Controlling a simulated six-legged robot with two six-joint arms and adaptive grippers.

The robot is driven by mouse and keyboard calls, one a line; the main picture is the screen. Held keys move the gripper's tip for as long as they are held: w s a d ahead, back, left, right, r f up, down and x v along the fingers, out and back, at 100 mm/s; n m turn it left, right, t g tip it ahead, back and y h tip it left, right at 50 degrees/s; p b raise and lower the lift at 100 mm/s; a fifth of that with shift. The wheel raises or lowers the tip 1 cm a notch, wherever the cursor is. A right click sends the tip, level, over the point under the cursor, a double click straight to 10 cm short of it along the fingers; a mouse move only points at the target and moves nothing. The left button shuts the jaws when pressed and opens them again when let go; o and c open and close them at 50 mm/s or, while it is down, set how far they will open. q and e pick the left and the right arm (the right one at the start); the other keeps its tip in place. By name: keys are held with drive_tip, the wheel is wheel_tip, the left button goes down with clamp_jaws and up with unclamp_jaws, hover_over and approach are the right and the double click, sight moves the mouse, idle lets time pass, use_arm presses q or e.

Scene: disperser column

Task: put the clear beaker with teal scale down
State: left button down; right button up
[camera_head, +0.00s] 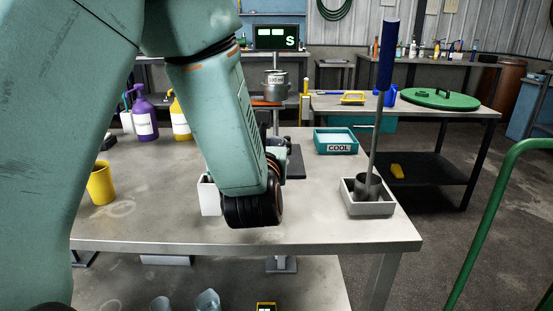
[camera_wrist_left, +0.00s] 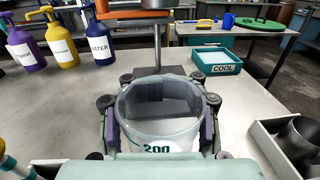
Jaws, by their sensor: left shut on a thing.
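The clear beaker (camera_wrist_left: 158,128) with teal figures is in the middle of the left wrist view, upright with its open rim up. My left gripper (camera_wrist_left: 160,100) is shut on it, with a finger on each side of its wall. In the head view my left wrist (camera_head: 250,205) is low over the near part of the grey table (camera_head: 320,222) and hides most of the gripper. A white piece shows just left of the wrist; I cannot tell what it is. I cannot tell whether the beaker's base touches the table. My right gripper is not in view.
A dark-based stand (camera_head: 296,162) is just beyond the gripper. A teal COOL tray (camera_head: 336,148) is at the back right. A pale box (camera_head: 372,209) holds a tall blue-handled tool (camera_head: 385,60). A yellow cup (camera_head: 101,184) and pump bottles (camera_head: 144,120) are at the left.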

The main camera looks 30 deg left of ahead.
use_arm(q)
drive_tip(key=shift+w+d+r, duration=0.1)
drive_tip(key=shift+w+r, duration=0.1)
drive_tip(key=x, duration=0.8)
drive_tip(key=b+x, duration=0.1)
drive_tip(key=x, duration=0.7)
drive_tip(key=shift+w+a+f, duration=0.1)
drive_tip(key=shift+a+f, duration=0.1)
drive_tip(key=shift+f, duration=0.05)
drive_tip(key=shift+w+a+r+b, duration=0.1)
drive_tip(key=shift+w+r+b, duration=0.2)
drive_tip(key=shift+w, duration=0.15)
wheel_tip(320, 180, down, 4)
drive_tip(key=shift+w+a+f+b, duration=0.1)
drive_tip(key=shift+w+b, duration=0.1)
drive_tip(key=shift+b, duration=0.4)
drive_tip(key=shift+s+r, duration=0.15)
drive_tip(key=shift+r, duration=0.05)
